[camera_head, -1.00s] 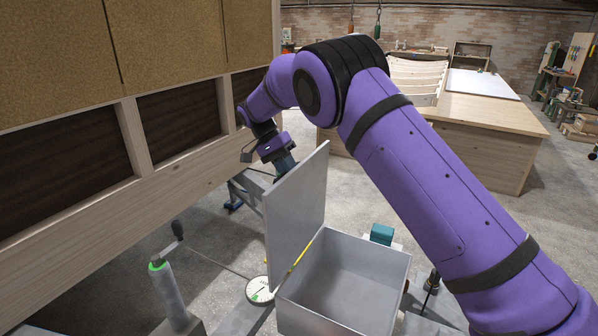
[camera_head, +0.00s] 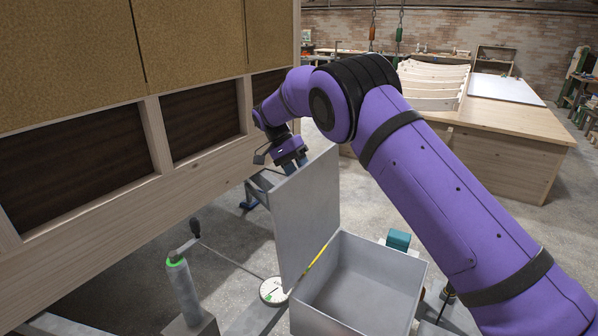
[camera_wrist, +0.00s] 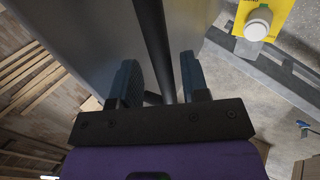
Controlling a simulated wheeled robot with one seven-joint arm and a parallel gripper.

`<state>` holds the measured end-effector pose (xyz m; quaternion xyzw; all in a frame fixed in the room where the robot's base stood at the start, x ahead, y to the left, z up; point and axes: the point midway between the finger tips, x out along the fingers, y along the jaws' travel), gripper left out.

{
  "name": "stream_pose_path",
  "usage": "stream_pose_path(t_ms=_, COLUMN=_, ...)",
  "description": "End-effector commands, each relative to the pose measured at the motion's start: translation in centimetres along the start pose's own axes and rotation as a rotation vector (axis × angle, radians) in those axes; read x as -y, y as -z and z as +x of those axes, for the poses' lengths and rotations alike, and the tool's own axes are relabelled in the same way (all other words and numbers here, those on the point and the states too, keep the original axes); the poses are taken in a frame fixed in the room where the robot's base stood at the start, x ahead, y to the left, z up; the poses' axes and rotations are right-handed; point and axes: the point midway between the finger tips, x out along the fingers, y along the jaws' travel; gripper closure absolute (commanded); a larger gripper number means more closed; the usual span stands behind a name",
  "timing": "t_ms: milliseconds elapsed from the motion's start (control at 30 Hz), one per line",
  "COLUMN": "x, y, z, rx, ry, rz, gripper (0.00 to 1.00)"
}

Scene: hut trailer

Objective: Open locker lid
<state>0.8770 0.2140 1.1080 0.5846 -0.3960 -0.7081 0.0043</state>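The locker is a grey open-topped box (camera_head: 362,288) at the lower middle of the head view. Its flat grey lid (camera_head: 308,215) stands about upright along the box's left side, so the inside shows and looks empty. A yellow strip (camera_head: 318,258) runs near the hinge side. My gripper (camera_head: 297,172) is at the lid's upper far edge, its tips partly hidden behind the lid. In the wrist view my gripper's two fingers (camera_wrist: 160,85) are apart, with a dark narrow strip, seemingly the lid's edge, between them. I see gaps beside it; contact is unclear.
A wooden wall frame with dark panels (camera_head: 70,165) stands close on the left. A post with a crank handle (camera_head: 185,285) and a round white disc (camera_head: 273,290) are left of the box. A teal block (camera_head: 398,240) sits behind it. A wooden bench (camera_head: 500,150) stands at the back.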

Motion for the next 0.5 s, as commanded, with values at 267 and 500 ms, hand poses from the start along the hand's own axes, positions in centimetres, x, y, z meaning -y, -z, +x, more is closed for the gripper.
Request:
stream_pose_path(t_ms=267, x=0.0, y=0.1, z=-0.5, rx=-0.002, ry=0.002, rz=0.001, gripper=0.58)
stream_pose_path(t_ms=500, x=0.0, y=0.1, z=-3.5, rx=-0.003, ry=0.003, rz=0.001, gripper=0.58)
